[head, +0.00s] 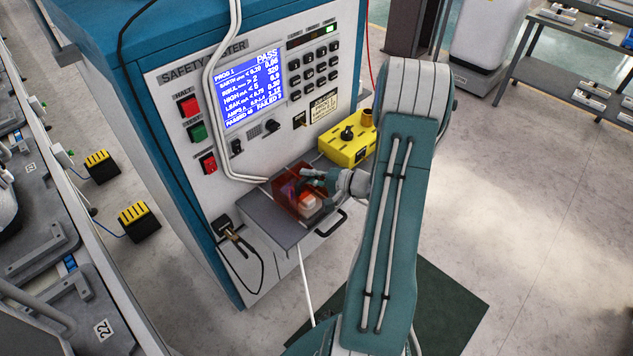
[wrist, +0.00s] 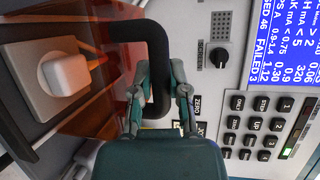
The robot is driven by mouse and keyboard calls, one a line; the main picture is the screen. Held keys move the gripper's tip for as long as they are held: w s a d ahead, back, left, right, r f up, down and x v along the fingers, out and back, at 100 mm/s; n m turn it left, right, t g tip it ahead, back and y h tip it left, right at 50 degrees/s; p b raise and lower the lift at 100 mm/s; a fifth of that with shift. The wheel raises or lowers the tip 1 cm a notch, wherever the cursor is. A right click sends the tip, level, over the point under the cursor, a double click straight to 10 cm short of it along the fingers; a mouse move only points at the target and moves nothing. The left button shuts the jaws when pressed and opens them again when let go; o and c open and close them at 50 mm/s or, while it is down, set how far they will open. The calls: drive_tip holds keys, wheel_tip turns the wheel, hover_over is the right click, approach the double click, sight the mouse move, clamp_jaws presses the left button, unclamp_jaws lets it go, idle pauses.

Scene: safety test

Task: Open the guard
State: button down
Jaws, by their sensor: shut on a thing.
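The guard (head: 289,190) is a see-through orange-red cover over the grey shelf of the safety tester; it also shows at the left of the wrist view (wrist: 112,62). A white block with an orange glow (head: 308,203) sits under or behind it, and shows in the wrist view (wrist: 65,74). My gripper (head: 312,178) is at the guard's upper right side. In the wrist view my gripper (wrist: 162,92) has its fingers on either side of a black bar handle (wrist: 157,50) beside the guard and is shut on it. The exact finger contact is partly hidden.
The tester panel (head: 178,78) stands close behind, with a blue screen (head: 250,90), buttons and a keypad (head: 315,70). A yellow box (head: 345,148) is right of the guard. A black curved handle (head: 330,223) juts from the shelf front. Open floor lies right.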

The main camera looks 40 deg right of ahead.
drive_tip(key=w, duration=0.5)
drive_tip(key=w+a, duration=0.1)
drive_tip(key=w, duration=0.2)
drive_tip(key=shift+w+a+f, duration=0.1)
drive_tip(key=shift+f, duration=0.1)
drive_tip(key=c, duration=0.9)
unclamp_jaws()
drive_tip(key=shift+w+a, duration=0.1)
